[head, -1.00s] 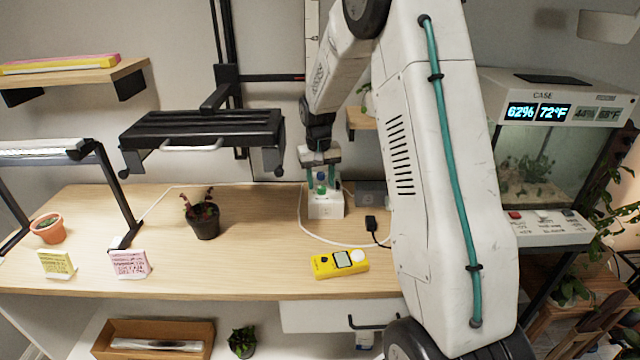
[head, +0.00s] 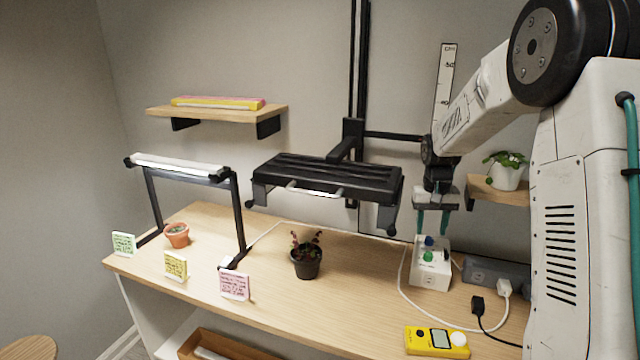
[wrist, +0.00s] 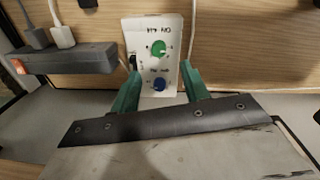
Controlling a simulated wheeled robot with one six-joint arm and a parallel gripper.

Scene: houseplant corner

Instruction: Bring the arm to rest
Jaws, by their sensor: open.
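My gripper (head: 433,222) is open, its two green fingers pointing down above a white control box (head: 431,276) on the wooden table. The box has a blue knob and a green knob on it. In the wrist view the fingers (wrist: 152,92) spread on either side of the lower part of the white box (wrist: 140,45), with nothing held between them. I cannot tell from this view how high the fingertips are above the box. My arm reaches in from the right of the head view.
A power strip (head: 497,271) with plugs and cables lies right of the box. A yellow meter (head: 437,341) lies at the front edge. A shelf with a white pot (head: 506,176) is behind.

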